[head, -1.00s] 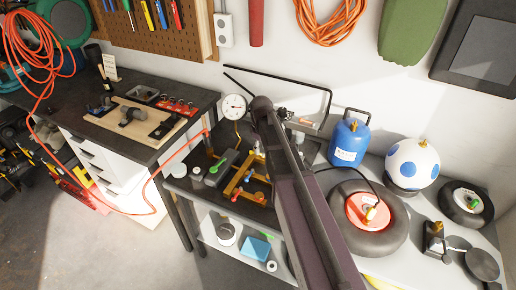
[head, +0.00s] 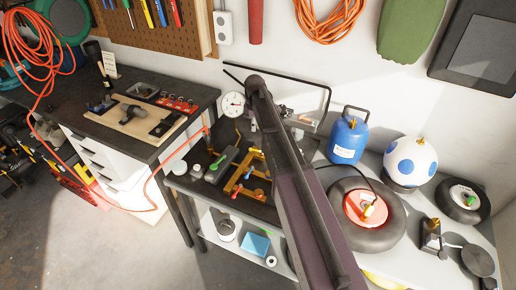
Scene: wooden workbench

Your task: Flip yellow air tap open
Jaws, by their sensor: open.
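A brass-yellow pipe frame (head: 246,176) with several small taps lies on the dark bench top, left of my arm. A red handle (head: 235,191) shows at its front; the other handles are too small to tell their positions. A green-handled piece (head: 217,163) lies to its left. I cannot tell which tap is the yellow air tap. A yellowish brass tap (head: 368,211) also stands on the red hub of a black tyre. My arm crosses the middle of the view and covers part of the bench. My gripper is hidden behind it.
A pressure gauge (head: 233,104) stands behind the pipe frame. A blue gas cylinder (head: 348,138), a white ball with blue spots (head: 410,162) and a black tyre (head: 345,233) crowd the right side. A red hose (head: 154,203) hangs at the left.

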